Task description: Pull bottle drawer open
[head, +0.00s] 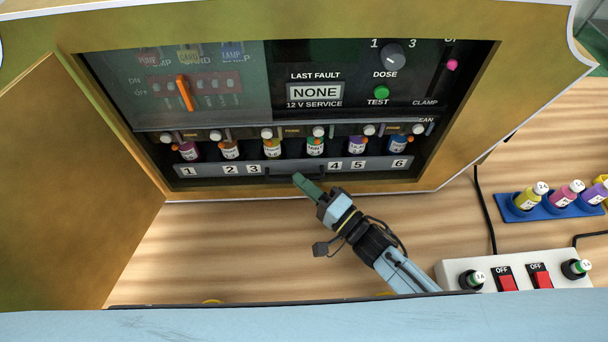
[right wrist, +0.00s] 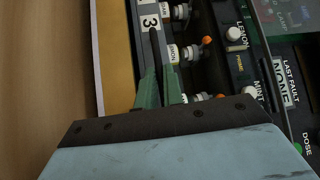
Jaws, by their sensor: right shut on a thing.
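The bottle drawer (head: 212,171) is a long grey front with white number labels, low in the cabinet opening, with a row of small labelled bottles behind it. Its dark handle (head: 283,176) sits at the middle of the front. My right gripper (head: 299,179) reaches up from the lower right with its green fingertips at the handle, shut on it. In the right wrist view the fingers (right wrist: 161,88) close on the dark bar near the label 3; the grip itself is partly hidden. The drawer appears to sit inside the opening. My left gripper is not in view.
The open cabinet door (head: 75,190) stands at the left. At the right are a blue rack (head: 548,210) with bottles and a white switch box (head: 520,268) with red switches and cables. The wooden table in front of the cabinet is mostly clear.

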